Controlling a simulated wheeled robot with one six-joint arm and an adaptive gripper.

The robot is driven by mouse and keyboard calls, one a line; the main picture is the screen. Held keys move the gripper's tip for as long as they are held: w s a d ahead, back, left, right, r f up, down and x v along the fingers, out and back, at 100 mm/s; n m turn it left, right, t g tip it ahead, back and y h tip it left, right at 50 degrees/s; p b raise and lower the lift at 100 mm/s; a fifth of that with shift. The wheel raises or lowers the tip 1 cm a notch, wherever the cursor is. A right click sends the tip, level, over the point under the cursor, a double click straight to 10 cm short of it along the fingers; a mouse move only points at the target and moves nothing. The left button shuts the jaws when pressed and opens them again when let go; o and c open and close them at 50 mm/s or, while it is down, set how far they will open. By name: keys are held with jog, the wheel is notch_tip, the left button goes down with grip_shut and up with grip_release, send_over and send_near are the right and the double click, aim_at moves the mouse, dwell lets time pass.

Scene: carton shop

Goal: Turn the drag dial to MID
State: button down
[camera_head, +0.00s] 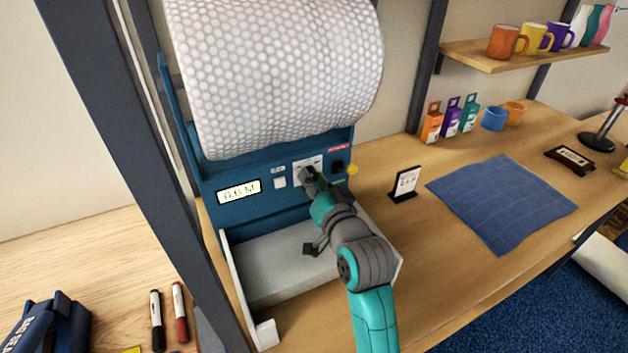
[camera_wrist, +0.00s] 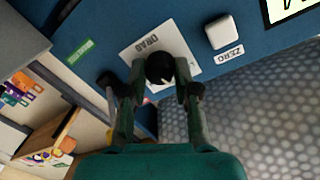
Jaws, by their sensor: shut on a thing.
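The drag dial (camera_wrist: 160,68) is a round black knob with a pale pointer mark, on a white plate (camera_wrist: 185,52) lettered DRAG. It sits on the front panel of a blue dispenser (camera_head: 290,207). My gripper (camera_wrist: 155,92) has its fingers on both sides of the knob and is shut on it. In the head view my gripper (camera_head: 308,178) reaches the panel from the front and hides most of the dial. The MID mark cannot be read in either view.
A white ZERO button (camera_wrist: 222,31) and a display (camera_head: 238,191) are beside the dial. A large bubble-wrap roll (camera_head: 275,75) hangs above, and a pale tray (camera_head: 275,265) lies below. A yellow knob (camera_head: 352,169) and a small sign (camera_head: 405,184) stand to the right.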

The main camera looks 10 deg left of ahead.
jog(key=shift+m, duration=1.1)
jog(key=c, duration=0.8)
grip_release()
jog(key=shift+c, duration=0.2)
jog(key=v, duration=1.2)
jog(key=shift+d, duration=0.15)
